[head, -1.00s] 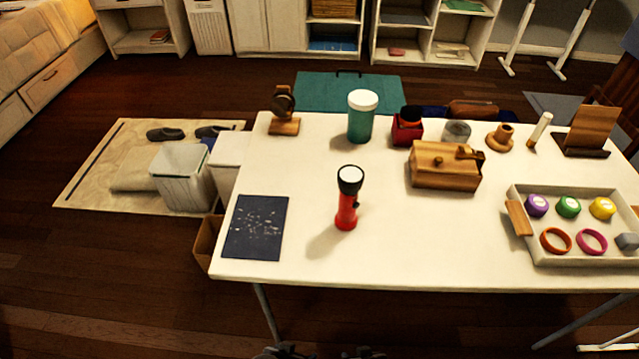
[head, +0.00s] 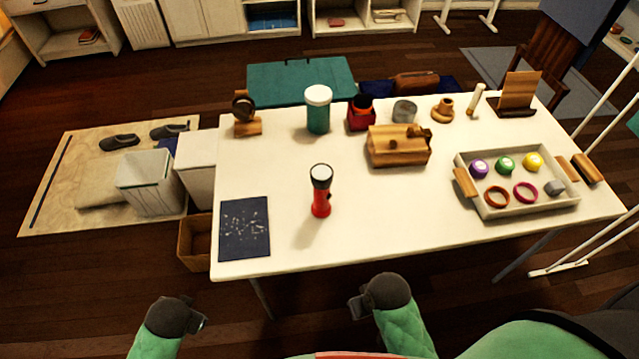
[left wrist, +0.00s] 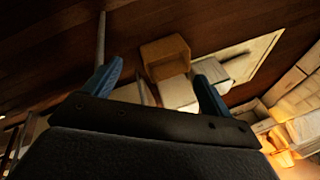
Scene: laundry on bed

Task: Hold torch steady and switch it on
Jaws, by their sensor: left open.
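A red torch (head: 321,192) with a black collar and a pale lens stands upright, lens up, near the front middle of the white table (head: 350,240). A small dark button shows on its right side. My left gripper (head: 203,322) is in front of the table's left front corner, below the tabletop and apart from the torch. In the left wrist view its two blue fingers (left wrist: 155,85) are spread with nothing between them. My right gripper (head: 355,303) is in front of the table's front edge, small in view; its jaw opening cannot be made out.
A dark blue mat (head: 244,228) lies left of the torch. A wooden box (head: 398,150) and a green jar with white lid (head: 318,110) stand behind it. A tray (head: 520,208) of coloured items sits at right. The tabletop around the torch is clear.

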